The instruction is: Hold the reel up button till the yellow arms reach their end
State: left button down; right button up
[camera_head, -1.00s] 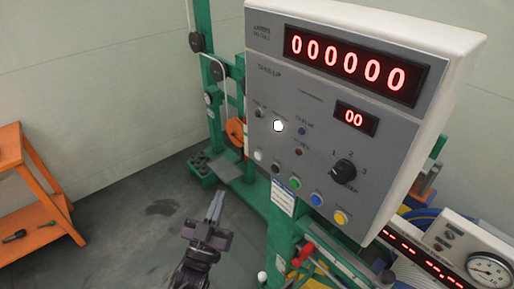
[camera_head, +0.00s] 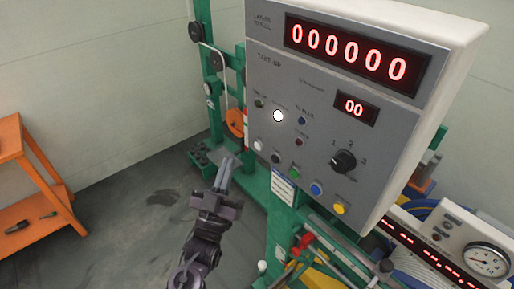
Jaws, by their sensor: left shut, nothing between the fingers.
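The grey take-up control box (camera_head: 375,120) fills the upper right of the head view. Its lower row holds a white button (camera_head: 258,145), a black one (camera_head: 275,158), a green one (camera_head: 295,173), a blue one (camera_head: 316,189) and a yellow one (camera_head: 339,208). The labels are too blurred to tell which is reel up. A white lamp (camera_head: 278,116) glows above. My left gripper (camera_head: 226,172) is shut and empty, just left of and below the white button, apart from the panel. The yellow arms are not clearly in view; a yellow part (camera_head: 318,277) shows below the box.
A green machine frame (camera_head: 285,215) stands under and behind the box. Red handles (camera_head: 303,243) stick out below it. A gauge panel (camera_head: 480,255) is at lower right. An orange shelf (camera_head: 40,180) stands at left, with open floor between.

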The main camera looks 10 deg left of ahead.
aim_at(258, 146)
pick_arm(q)
jog(key=w+d, duration=0.1)
jog(key=w, duration=0.1)
jog(key=w+d+b, duration=0.1)
jog(key=w+d, duration=0.1)
jog(key=shift+w+d, duration=0.15)
dwell(1.1)
jog(key=shift+w+d+b, duration=0.1)
jog(key=shift+b, duration=0.2)
dwell(0.7)
jog(key=shift+w+d, duration=0.2)
jog(key=shift+w, duration=0.05)
